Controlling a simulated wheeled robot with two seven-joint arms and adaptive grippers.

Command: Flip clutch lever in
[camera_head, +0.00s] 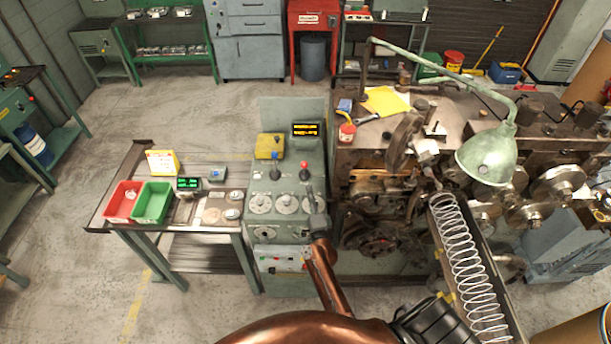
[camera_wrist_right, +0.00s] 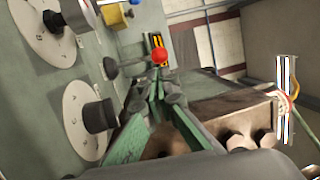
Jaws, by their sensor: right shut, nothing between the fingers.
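The grey-green control cabinet (camera_head: 283,190) stands at the middle of the head view. No readable label tells which is the clutch lever. My right gripper (camera_head: 312,201) is over the cabinet's right edge, in front of the red knob, with its fingers shut and empty. In the right wrist view the fingers (camera_wrist_right: 160,92) point toward the red knob (camera_wrist_right: 160,57), which shows just beyond their tips. I cannot tell whether they touch it. My left gripper is not in view.
Round dials (camera_head: 260,204) lie on the panel left of my gripper. The coiling machine (camera_head: 375,190) and a spring chute (camera_head: 480,262) stand to the right. A green lamp (camera_head: 487,153) overhangs the machine. A side table with red (camera_head: 122,201) and green (camera_head: 153,202) bins is at left.

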